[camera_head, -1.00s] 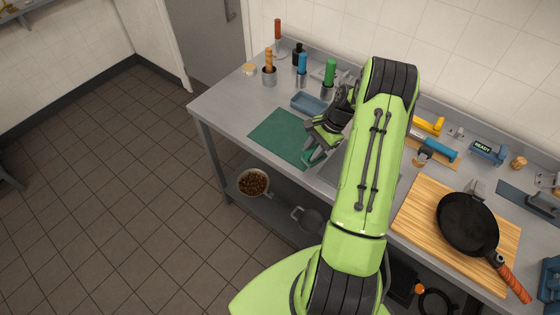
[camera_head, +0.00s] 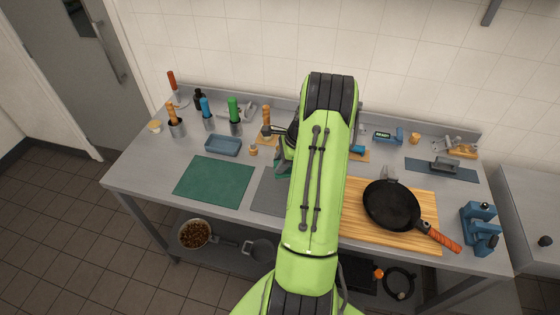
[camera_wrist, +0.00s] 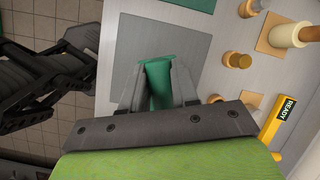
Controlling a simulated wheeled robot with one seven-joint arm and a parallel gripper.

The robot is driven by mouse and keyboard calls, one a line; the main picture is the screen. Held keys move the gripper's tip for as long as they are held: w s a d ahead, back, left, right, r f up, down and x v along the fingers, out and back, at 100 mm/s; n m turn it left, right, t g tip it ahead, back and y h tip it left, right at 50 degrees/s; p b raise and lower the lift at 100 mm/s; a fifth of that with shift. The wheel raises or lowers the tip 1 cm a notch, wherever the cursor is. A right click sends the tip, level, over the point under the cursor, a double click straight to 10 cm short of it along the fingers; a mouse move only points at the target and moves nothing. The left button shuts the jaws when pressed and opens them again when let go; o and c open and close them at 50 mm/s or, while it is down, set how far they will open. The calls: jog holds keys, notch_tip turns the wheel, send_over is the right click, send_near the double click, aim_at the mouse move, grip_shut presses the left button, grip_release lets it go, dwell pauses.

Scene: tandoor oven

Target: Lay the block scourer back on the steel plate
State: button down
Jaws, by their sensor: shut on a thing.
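My gripper (camera_wrist: 157,92) is shut on the green block scourer (camera_wrist: 158,72), which stands out between the two fingers in the wrist view. In the head view my arm hides most of the gripper, and only a small green part of the scourer (camera_head: 282,174) shows beside the arm. The flat grey steel plate (camera_head: 268,194) lies on the bench, partly hidden by my arm. In the wrist view the scourer is in front of the plate (camera_wrist: 195,50); I cannot tell whether they touch.
A green mat (camera_head: 214,181) lies left of the plate, with a blue tray (camera_head: 223,146) behind it. A wooden board (camera_head: 355,226) bearing a black pan (camera_head: 391,204) is to the right. Upright handled tools stand at the back left. A yellow "READY" device (camera_wrist: 279,118) shows in the wrist view.

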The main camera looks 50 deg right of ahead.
jog(key=shift+f+b, duration=2.6)
jog(key=shift+f, duration=1.65)
jog(key=shift+f, duration=0.1)
jog(key=shift+f, duration=0.5)
grip_release()
jog(key=shift+r, duration=0.15)
jog(key=shift+p+v, duration=3.15)
jog(key=shift+v, duration=1.35)
